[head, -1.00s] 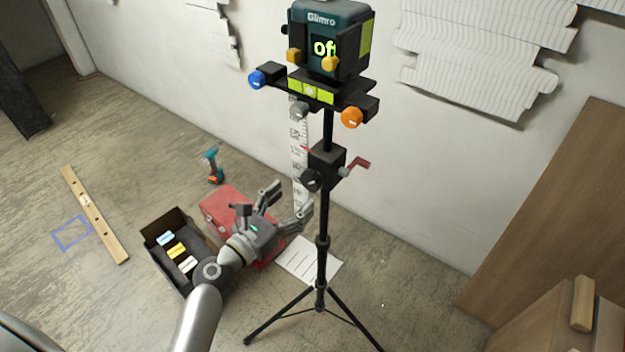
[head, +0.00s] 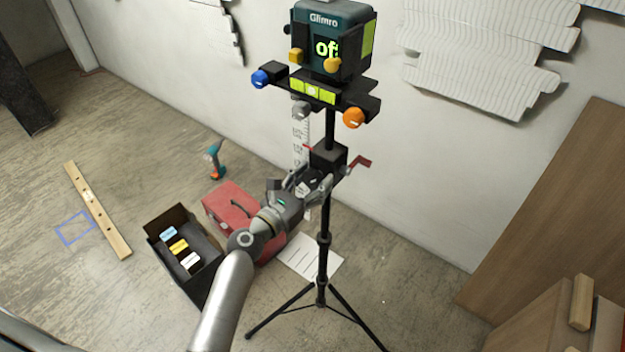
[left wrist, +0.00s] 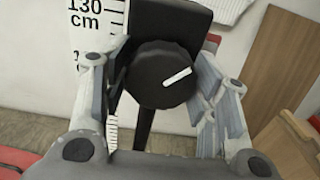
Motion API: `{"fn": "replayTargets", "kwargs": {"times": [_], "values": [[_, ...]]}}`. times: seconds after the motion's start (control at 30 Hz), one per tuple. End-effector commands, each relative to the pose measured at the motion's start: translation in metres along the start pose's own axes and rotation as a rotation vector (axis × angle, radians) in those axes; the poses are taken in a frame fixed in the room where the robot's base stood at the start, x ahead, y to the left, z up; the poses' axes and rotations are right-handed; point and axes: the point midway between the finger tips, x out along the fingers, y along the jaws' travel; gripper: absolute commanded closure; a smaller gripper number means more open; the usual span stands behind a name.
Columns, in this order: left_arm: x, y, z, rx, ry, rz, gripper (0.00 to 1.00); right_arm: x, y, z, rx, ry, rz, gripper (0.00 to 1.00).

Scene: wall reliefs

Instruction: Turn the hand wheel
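The hand wheel (left wrist: 160,76) is a round black knob with a white mark, seen nearly face-on in the left wrist view. It sits on the black block (head: 328,156) on the tripod's pole. My left gripper (head: 314,176) is at the wheel, and in the head view its fingers mostly hide it. In the left wrist view the open fingers of my left gripper (left wrist: 163,72) stand on either side of the wheel. The left finger is close to the rim, and a gap shows at the right finger. My right gripper is not in view.
The tripod (head: 322,255) carries a teal device (head: 318,18) reading "of", with blue and orange knobs below it. A red lever (head: 360,163) sticks out right of the block. A red case (head: 228,200) and black box (head: 205,262) stand on the floor. Wooden boards (head: 555,210) lean at right.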

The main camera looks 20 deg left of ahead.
Motion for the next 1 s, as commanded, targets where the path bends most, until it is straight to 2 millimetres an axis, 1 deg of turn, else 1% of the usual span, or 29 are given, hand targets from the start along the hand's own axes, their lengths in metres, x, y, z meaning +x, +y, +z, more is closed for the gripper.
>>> {"fn": "replayTargets", "kwargs": {"times": [0.03,0.17,0.2,0.37,0.57,0.77,1.0], "values": [[0.000,0.000,0.000,0.000,0.000,0.000,0.57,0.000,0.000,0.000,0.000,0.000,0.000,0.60],[0.000,0.000,0.000,0.000,0.000,0.000,0.74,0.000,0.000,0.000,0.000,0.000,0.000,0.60],[0.000,0.000,0.000,0.000,0.000,0.000,0.75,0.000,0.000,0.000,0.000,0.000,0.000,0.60],[0.000,0.000,0.000,0.013,0.000,0.000,0.75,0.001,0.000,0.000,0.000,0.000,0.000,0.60],[0.000,0.000,-0.001,0.081,0.001,-0.002,0.75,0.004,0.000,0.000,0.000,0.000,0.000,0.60],[0.000,0.001,-0.002,0.221,0.000,-0.001,0.75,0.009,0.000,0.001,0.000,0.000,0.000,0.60],[0.000,0.001,-0.002,0.446,0.000,-0.002,0.75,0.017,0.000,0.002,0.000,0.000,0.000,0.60]]}}
